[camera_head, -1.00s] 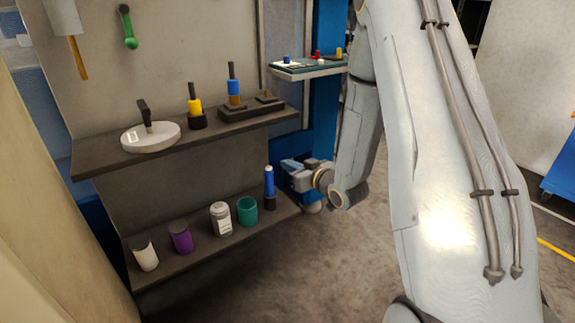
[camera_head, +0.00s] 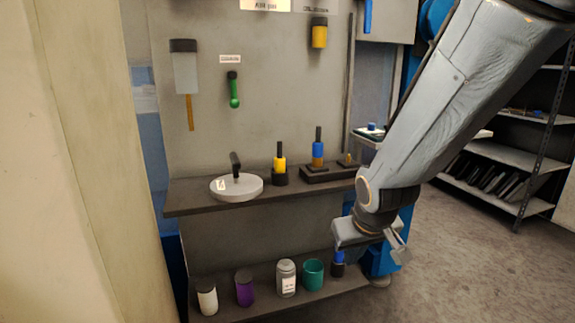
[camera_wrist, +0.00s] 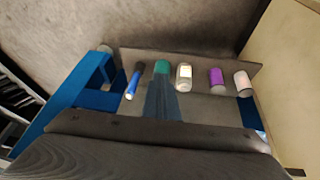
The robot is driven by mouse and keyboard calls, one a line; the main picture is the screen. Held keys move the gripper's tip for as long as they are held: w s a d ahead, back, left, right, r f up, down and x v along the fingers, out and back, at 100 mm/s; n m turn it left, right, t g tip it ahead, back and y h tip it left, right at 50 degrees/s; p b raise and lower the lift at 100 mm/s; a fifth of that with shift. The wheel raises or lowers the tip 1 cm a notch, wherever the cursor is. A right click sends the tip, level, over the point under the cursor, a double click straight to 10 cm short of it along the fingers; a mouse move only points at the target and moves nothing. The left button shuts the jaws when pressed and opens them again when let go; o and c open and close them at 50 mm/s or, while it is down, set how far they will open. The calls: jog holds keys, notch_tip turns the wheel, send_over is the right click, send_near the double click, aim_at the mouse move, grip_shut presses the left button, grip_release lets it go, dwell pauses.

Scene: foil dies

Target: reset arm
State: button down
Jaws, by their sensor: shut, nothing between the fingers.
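My arm reaches down from the upper right in the head view. My gripper (camera_head: 401,253) is shut and empty at its end, in front of the right end of the lower shelf (camera_head: 270,302). A blue-topped tool in a dark holder (camera_head: 338,265) stands close behind it, partly hidden by my wrist. In the wrist view the blue tool (camera_wrist: 134,82) shows at the left end of the row of containers. I cannot tell from the head view whether the gripper touches anything.
The lower shelf holds a teal cup (camera_head: 313,275), a labelled jar (camera_head: 287,279), a purple container (camera_head: 244,289) and a white one (camera_head: 207,297). The upper shelf (camera_head: 200,206) bears a round white dish (camera_head: 234,189) and dies. Open floor (camera_head: 460,250) lies right.

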jog(key=s+a+r+g, duration=0.2)
jog(key=s+r+g, duration=0.1)
jog(key=s, duration=0.7)
jog(key=s+a+r+g, duration=0.2)
jog(key=s+a, duration=0.1)
jog(key=s, duration=0.7)
jog(key=d+r+m+p, duration=0.2)
jog(key=d+r+p, duration=0.7)
jog(key=p, duration=0.9)
jog(key=shift+w+d+r+m, duration=0.15)
jog(key=shift+d+r+m, duration=0.1)
jog(key=shift+d+m, duration=0.05)
